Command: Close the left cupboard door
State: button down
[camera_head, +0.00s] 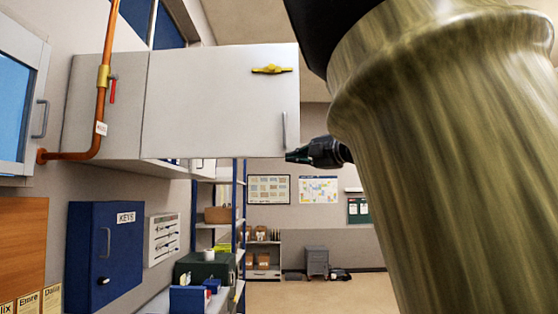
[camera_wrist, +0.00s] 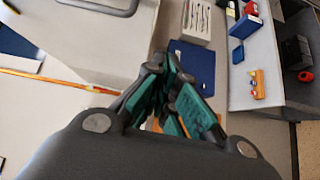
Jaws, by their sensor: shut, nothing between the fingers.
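The light grey cupboard door (camera_head: 205,100) stands swung out from the left wall in the head view, its flat face towards me. A vertical bar handle (camera_head: 284,130) is near its lower free edge. A yellow fitting (camera_head: 271,69) sits higher on the face. The cupboard's grey body (camera_head: 98,125) is to its left. My gripper (camera_head: 290,156) is shut and empty at the door's lower right corner, just below the handle; I cannot tell whether it touches. The wrist view shows its teal fingers (camera_wrist: 172,100) closed together.
A copper pipe (camera_head: 98,70) with a red lever runs down across the cupboard body. A blue key box (camera_head: 104,255) hangs below on the wall. A glazed cabinet (camera_head: 12,95) is at far left. Shelving (camera_head: 240,215) stands beyond the door. My arm covers the right side.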

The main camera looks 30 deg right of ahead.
aim_at(279, 153)
jog(key=shift+n, duration=0.3)
jog(key=w+r+p, duration=0.1)
jog(key=w, duration=0.2)
jog(key=w+p, duration=0.2)
jog(key=w, duration=0.2)
jog(key=w+r+p, duration=0.1)
jog(key=w+p, duration=0.1)
jog(key=w, duration=0.1)
jog(key=shift+w+d+r, duration=0.25)
jog(key=shift+w+r, duration=0.05)
jog(key=shift+w, duration=0.05)
jog(key=shift+w+d+f, duration=0.1)
jog(key=shift+w+d, duration=0.25)
jog(key=shift+w+a, duration=0.1)
